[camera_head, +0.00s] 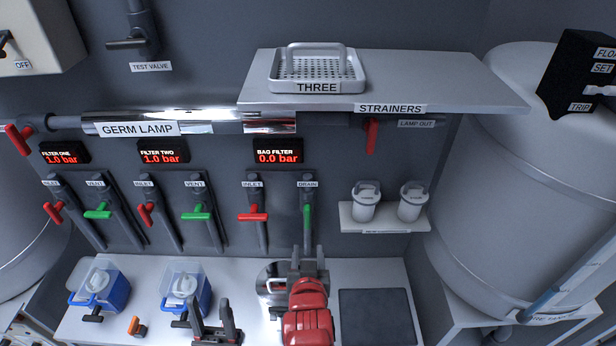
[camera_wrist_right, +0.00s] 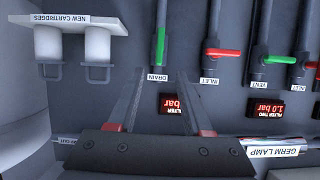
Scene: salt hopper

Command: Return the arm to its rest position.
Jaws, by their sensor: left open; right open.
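My right gripper (camera_head: 308,254) is open and empty over the bench, in front of the silver round housing under the bag filter pipes. In the right wrist view, which looks upside down, its two fingers (camera_wrist_right: 158,95) stand apart with only the wall and pipes beyond them. My red right forearm partly hides the round silver housing (camera_head: 270,279). My left gripper (camera_head: 209,305) is lower and further left, with its fingers apart and empty, in front of the second blue filter housing (camera_head: 205,293).
Another blue housing (camera_head: 118,291) and a small orange item (camera_head: 137,326) are on the bench to the left. A dark mat (camera_head: 377,317) lies right. The strainer shelf (camera_head: 440,84), cartridge shelf (camera_head: 384,227) and valve handles project from the wall. A large tank (camera_head: 500,180) stands right.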

